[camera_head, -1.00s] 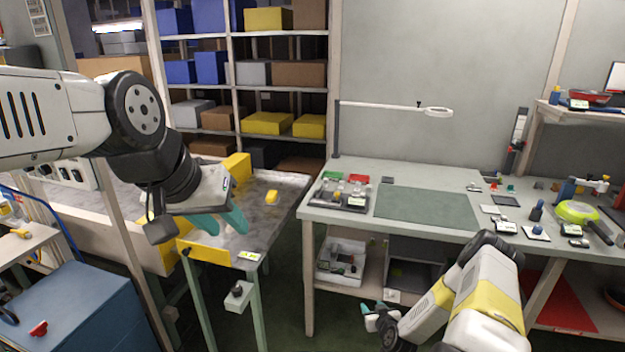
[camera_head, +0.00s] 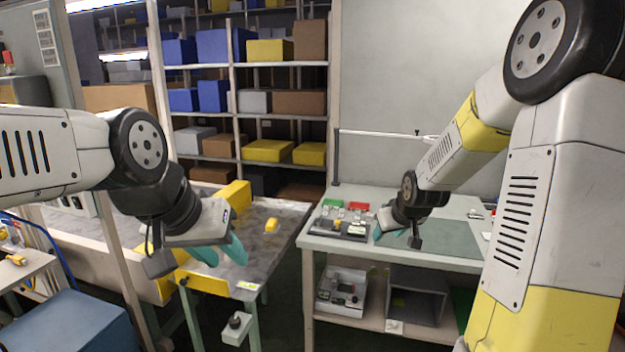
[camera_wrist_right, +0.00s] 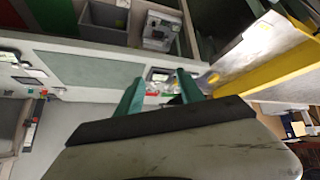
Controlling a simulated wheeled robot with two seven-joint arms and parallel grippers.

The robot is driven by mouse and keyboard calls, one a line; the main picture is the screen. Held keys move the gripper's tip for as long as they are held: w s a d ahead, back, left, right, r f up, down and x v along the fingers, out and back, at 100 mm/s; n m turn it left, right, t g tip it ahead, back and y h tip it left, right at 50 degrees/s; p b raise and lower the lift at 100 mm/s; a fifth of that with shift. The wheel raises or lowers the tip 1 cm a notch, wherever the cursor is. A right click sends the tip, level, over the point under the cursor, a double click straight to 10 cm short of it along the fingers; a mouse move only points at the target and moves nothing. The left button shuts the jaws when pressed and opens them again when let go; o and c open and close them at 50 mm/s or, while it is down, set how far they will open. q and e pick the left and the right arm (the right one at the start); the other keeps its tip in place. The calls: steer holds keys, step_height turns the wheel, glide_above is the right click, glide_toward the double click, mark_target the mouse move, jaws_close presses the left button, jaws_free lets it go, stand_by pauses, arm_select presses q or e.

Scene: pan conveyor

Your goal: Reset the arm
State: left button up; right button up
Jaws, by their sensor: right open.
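My left gripper (camera_head: 219,252), with teal fingers, hangs over the near end of the grey conveyor top at the left. Its fingers are apart and nothing shows between them. My right arm is raised and reaches in from the right. Its gripper (camera_head: 379,233) is over the left part of the workbench, partly hidden by its own wrist. In the right wrist view its two teal fingers (camera_wrist_right: 160,90) are apart with nothing held between them.
The workbench (camera_head: 322,243) has a green mat (camera_head: 455,239) and a tray of small parts (camera_head: 340,230) at its left. A shelf rack with boxes (camera_head: 269,151) stands behind. A blue cabinet (camera_head: 65,325) is at the lower left.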

steer(key=s+a+r, duration=0.2)
steer(key=s+r, duration=0.2)
steer(key=s, duration=0.5)
steer(key=s+a+r+m+g+y, duration=0.1)
steer(key=s+r, duration=0.3)
steer(key=s, duration=0.5)
steer(key=s+a+r+m, duration=0.1)
steer(key=s+r, duration=0.3)
steer(key=s, duration=0.6)
steer(key=shift+a+r+g, duration=0.3)
steer(key=shift+a+r, duration=0.1)
steer(key=shift+a, duration=0.5)
